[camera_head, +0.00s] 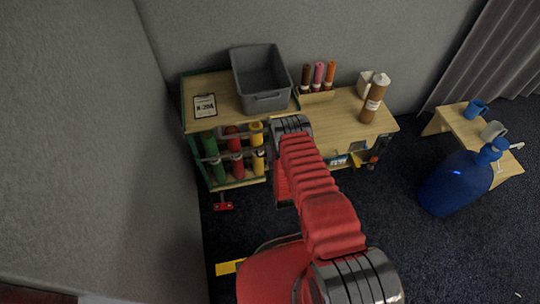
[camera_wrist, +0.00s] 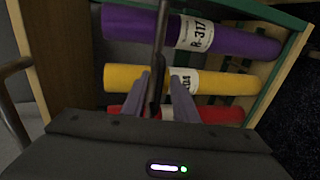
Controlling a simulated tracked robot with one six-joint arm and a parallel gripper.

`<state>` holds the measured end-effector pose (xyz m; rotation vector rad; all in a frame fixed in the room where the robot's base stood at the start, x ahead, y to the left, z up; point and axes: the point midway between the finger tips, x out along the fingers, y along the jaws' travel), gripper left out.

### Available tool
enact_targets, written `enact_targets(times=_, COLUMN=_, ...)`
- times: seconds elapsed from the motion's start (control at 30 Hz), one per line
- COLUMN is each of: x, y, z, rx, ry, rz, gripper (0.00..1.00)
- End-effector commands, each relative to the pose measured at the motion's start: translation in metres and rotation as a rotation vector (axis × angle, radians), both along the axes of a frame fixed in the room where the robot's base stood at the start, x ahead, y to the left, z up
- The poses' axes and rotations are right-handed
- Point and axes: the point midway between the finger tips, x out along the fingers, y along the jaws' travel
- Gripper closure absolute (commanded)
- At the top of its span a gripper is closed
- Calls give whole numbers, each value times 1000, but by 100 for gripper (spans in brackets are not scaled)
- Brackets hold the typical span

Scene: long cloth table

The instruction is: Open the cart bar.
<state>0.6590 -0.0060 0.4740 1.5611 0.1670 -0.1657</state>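The cart bar (camera_wrist: 160,45) is a thin dark rod crossing in front of the purple roll (camera_wrist: 235,38) and yellow roll (camera_wrist: 120,77) in the wrist view. A grey length of bar (camera_head: 238,134) also shows in the head view. My gripper (camera_wrist: 162,80) has its two fingers apart, one on each side of the bar; contact is unclear. In the head view my arm hides the fingertips and part of the cart front.
A large blue jug (camera_head: 455,182) is at the right by a low wooden table (camera_head: 465,125).

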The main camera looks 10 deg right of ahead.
Motion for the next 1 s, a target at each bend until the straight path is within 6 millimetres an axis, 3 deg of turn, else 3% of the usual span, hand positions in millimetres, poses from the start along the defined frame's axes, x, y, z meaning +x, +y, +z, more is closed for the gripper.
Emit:
enact_targets(times=0.2, x=0, y=0, z=0, rx=0, ry=1, rz=0, gripper=74)
enact_targets(times=0.6, x=-1, y=0, z=-2, rx=0, ry=6, rz=0, gripper=100)
enact_targets(times=1.0, x=-4, y=-3, z=-5, rx=0, ry=12, rz=-1, gripper=100)
